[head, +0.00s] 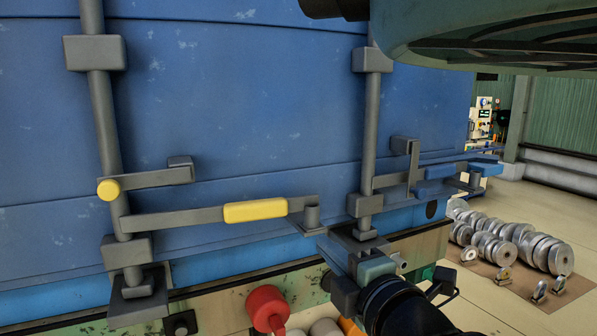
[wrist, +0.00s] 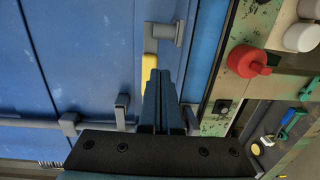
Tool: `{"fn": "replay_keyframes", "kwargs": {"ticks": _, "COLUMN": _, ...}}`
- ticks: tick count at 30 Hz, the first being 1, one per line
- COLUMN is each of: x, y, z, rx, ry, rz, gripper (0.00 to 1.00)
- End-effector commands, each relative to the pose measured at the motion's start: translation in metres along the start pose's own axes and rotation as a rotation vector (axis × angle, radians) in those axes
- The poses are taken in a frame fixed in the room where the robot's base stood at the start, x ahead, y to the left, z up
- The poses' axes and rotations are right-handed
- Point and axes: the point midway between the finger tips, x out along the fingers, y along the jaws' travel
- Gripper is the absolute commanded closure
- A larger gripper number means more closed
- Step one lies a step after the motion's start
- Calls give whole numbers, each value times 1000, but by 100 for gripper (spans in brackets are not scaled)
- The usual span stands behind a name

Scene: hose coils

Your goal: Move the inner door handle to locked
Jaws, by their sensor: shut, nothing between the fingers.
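On the blue container doors, a grey handle with a yellow grip (head: 256,211) runs right from the left vertical rod (head: 105,120), its free end beside a short grey post (head: 312,216). A second handle with a blue grip (head: 440,171) runs right from the right rod (head: 369,130). I cannot tell from labels which is the inner one. My gripper (head: 328,250) is at lower centre, right of the yellow grip and below the blue one. In the wrist view the shut, empty fingers (wrist: 158,76) overlap the yellow grip (wrist: 150,62); contact is unclear.
A red knob (head: 267,305) sticks out below the yellow-gripped handle and shows in the wrist view (wrist: 245,61). A yellow-ended stub (head: 108,189) and grey brackets project from the door. Metal coils (head: 510,240) lie on the floor at right, with open floor around them.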

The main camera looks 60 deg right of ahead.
Motion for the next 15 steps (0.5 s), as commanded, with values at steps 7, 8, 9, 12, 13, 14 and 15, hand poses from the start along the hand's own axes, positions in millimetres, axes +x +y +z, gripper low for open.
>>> {"fn": "replay_keyframes", "kwargs": {"ticks": 7, "x": -27, "y": 22, "z": -11, "rx": 5, "ry": -66, "rz": 53, "gripper": 100}}
{"fn": "replay_keyframes", "kwargs": {"ticks": 8, "x": -27, "y": 22, "z": -11, "rx": 5, "ry": -68, "rz": 54, "gripper": 100}}
{"fn": "replay_keyframes", "kwargs": {"ticks": 9, "x": -24, "y": 22, "z": -11, "rx": 5, "ry": -69, "rz": 55, "gripper": 100}}
{"fn": "replay_keyframes", "kwargs": {"ticks": 12, "x": -14, "y": 24, "z": -11, "rx": 5, "ry": -67, "rz": 54, "gripper": 100}}
{"fn": "replay_keyframes", "kwargs": {"ticks": 13, "x": -9, "y": 24, "z": -10, "rx": 5, "ry": -66, "rz": 54, "gripper": 100}}
{"fn": "replay_keyframes", "kwargs": {"ticks": 14, "x": -4, "y": 25, "z": -10, "rx": 5, "ry": -66, "rz": 54, "gripper": 100}}
{"fn": "replay_keyframes", "kwargs": {"ticks": 15, "x": 3, "y": 25, "z": -10, "rx": 5, "ry": -66, "rz": 54, "gripper": 100}}
